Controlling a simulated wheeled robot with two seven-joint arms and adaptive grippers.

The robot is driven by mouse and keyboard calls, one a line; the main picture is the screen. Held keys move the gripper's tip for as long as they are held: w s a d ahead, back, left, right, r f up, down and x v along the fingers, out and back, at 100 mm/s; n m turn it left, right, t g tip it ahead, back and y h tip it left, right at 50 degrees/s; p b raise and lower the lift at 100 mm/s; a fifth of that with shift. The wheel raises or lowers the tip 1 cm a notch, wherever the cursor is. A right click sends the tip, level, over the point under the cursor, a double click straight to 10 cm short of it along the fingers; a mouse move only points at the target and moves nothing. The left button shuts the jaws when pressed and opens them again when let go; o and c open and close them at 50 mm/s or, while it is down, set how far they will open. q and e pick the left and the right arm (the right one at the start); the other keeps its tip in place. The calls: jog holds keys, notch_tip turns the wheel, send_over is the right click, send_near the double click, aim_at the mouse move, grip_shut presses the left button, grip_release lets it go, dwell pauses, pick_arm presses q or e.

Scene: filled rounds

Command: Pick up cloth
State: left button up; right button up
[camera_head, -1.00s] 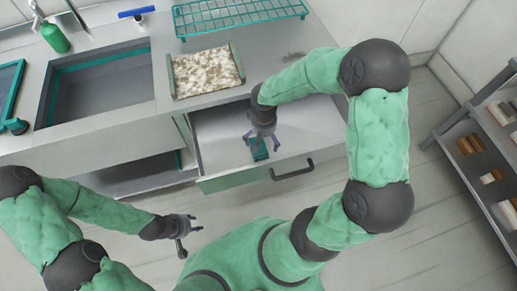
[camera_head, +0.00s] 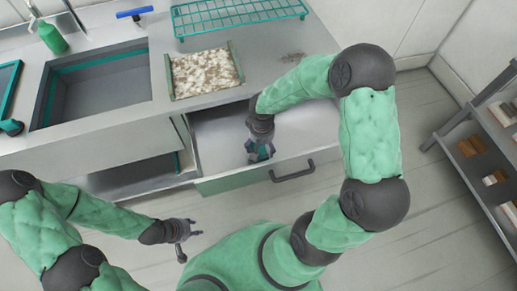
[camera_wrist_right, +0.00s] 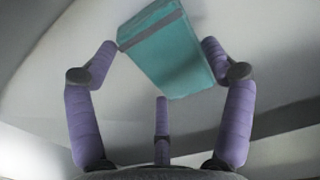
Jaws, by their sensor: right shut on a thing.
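The cloth (camera_wrist_right: 165,50) is a folded teal piece with a grey stripe. In the right wrist view it sits between the fingers of my right gripper (camera_wrist_right: 172,62), which touch it at both sides. In the head view my right gripper (camera_head: 259,150) is low in the open drawer (camera_head: 225,135), shut on the cloth (camera_head: 262,154), which is partly hidden by the fingers. I cannot tell whether the cloth is clear of the drawer floor. My left gripper (camera_head: 183,238) is empty and away from the counter, above the floor, with its fingers spread.
The drawer's front carries a dark handle (camera_head: 292,171). On the counter are a stained tray (camera_head: 170,77), a green wire rack (camera_head: 238,14), a sink (camera_head: 95,88) and a green bottle (camera_head: 53,37). A shelf unit (camera_head: 470,130) with small items stands at the right.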

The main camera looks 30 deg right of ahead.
aim_at(261, 147)
notch_tip(261, 147, up, 10)
jog(key=p, duration=0.3)
dwell(0.3)
